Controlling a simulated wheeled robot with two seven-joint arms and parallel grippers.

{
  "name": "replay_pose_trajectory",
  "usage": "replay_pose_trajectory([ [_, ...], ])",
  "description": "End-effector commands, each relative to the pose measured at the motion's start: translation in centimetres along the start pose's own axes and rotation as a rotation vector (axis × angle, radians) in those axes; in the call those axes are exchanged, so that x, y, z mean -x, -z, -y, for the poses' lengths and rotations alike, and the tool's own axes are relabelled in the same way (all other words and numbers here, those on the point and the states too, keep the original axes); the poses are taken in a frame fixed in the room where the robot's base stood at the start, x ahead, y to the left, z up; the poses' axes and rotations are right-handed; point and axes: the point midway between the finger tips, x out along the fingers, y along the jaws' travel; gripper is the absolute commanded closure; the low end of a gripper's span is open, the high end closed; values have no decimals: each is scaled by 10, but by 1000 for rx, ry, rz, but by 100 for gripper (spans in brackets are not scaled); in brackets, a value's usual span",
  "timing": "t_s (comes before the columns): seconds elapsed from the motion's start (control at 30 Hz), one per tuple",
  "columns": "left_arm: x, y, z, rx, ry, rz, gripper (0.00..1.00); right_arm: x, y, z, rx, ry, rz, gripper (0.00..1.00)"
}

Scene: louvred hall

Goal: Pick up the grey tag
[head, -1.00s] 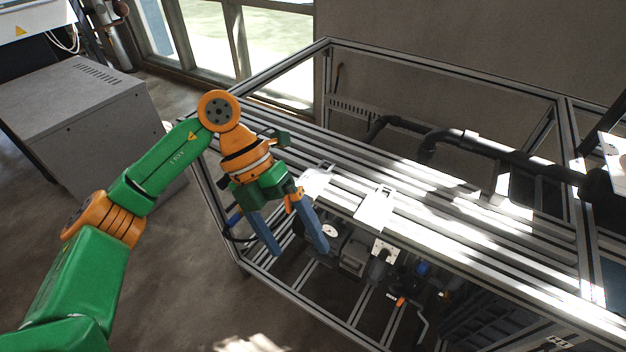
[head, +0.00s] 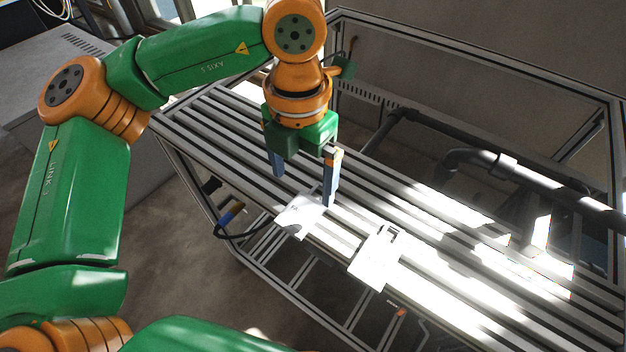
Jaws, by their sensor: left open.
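Two flat, pale tags lie on the slatted metal bench top. One tag (head: 300,216) is at the front edge, just below my left gripper (head: 304,190). The other tag (head: 374,262) lies to its right, with a slot near its upper end. Both are washed out by strong sunlight, so I cannot tell for sure which is the grey one. My left gripper points down with its two blue fingers apart and nothing between them. Its right finger overlaps the left tag's upper right side in the picture; I cannot tell whether they touch. My right gripper is not in view.
The bench top (head: 215,130) has long slats with dark gaps and bright sun patches. Dark pipes (head: 470,160) run behind it inside a metal frame. A grey cabinet (head: 35,85) stands at the left. A cable (head: 235,236) hangs below the front edge.

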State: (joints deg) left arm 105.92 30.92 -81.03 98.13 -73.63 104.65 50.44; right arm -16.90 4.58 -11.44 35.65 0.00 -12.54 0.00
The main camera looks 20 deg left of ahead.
Motion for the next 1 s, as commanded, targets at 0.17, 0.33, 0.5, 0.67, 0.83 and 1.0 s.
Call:
replay_pose_trajectory([
  [0.17,-21,0,-1,0,0,-5,0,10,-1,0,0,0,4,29],
  [0.33,-55,-4,-2,0,0,-5,0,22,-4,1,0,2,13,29],
  [0.5,-70,-5,-2,1,0,-1,0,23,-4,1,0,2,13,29],
  [0.67,-70,-5,-2,1,1,-1,5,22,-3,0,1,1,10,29],
  [0.83,-70,-5,-2,1,1,-1,51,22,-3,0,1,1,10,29],
  [1.0,-70,-5,-2,1,1,-1,84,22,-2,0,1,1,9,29],
])
